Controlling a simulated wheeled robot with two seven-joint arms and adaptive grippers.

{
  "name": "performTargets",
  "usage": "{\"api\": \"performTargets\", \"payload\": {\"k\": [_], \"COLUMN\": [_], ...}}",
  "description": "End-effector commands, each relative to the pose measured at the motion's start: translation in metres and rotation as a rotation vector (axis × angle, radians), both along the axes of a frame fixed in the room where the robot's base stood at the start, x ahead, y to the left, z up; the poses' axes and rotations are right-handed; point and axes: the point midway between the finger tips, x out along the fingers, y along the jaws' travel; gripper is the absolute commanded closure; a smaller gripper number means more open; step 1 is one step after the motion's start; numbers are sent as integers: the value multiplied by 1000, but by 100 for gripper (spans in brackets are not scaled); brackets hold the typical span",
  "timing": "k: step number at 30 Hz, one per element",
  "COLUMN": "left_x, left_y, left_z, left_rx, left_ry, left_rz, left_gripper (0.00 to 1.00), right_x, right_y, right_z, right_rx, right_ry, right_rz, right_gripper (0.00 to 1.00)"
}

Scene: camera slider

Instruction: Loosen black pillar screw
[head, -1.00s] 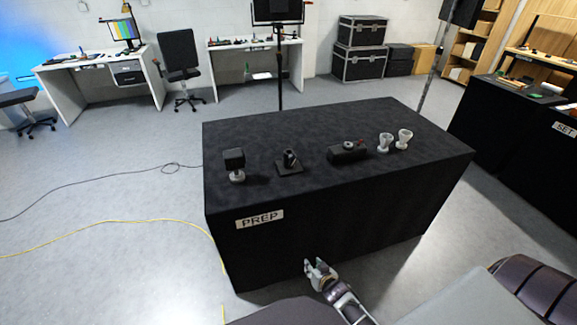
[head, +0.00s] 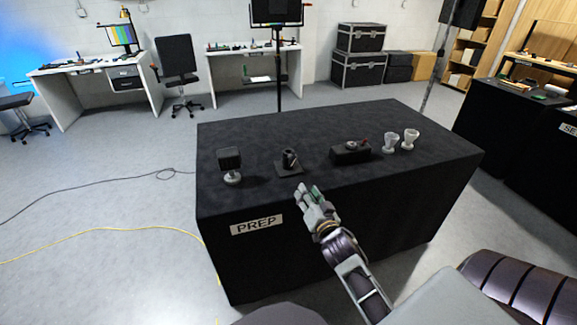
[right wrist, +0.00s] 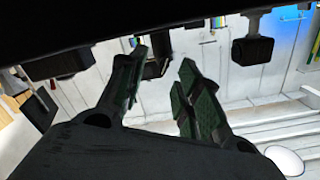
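A small black stand (head: 288,163), with a flat square base and a short upright part, sits near the front edge of the black PREP table; I take it for the pillar. Its screw is too small to make out. My right gripper (head: 308,191) is at the table's front edge, just in front of and slightly right of the stand, empty and apart from it. The right wrist view, which looks upside down, shows the right gripper's green-padded fingers (right wrist: 160,88) spread, with the stand (right wrist: 156,66) beyond the gap. My left gripper is not in view.
On the PREP table (head: 257,135), a black block on a round foot (head: 230,165) stands left. A black box with a knob (head: 350,152) and two pale cup-shaped pieces (head: 400,139) stand right. The table's back half is clear.

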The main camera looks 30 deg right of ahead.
Motion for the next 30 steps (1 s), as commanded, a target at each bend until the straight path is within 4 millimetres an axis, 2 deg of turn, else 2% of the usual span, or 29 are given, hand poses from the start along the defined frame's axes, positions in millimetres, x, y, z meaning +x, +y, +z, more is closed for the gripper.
{"api": "performTargets", "payload": {"k": [3,7,20,30], "left_x": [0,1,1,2], "left_y": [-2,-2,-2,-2], "left_z": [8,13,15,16], "left_rx": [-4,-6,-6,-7], "left_ry": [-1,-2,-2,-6], "left_rz": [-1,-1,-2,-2], "left_gripper": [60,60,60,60], "right_x": [-5,-7,-6,6], "right_y": [-3,-4,-4,-7], "right_z": [21,34,36,35], "right_rx": [11,16,17,17], "right_ry": [-48,-72,-74,-75], "right_rz": [-9,-14,-14,-13], "right_gripper": [66,66,66,66]}}
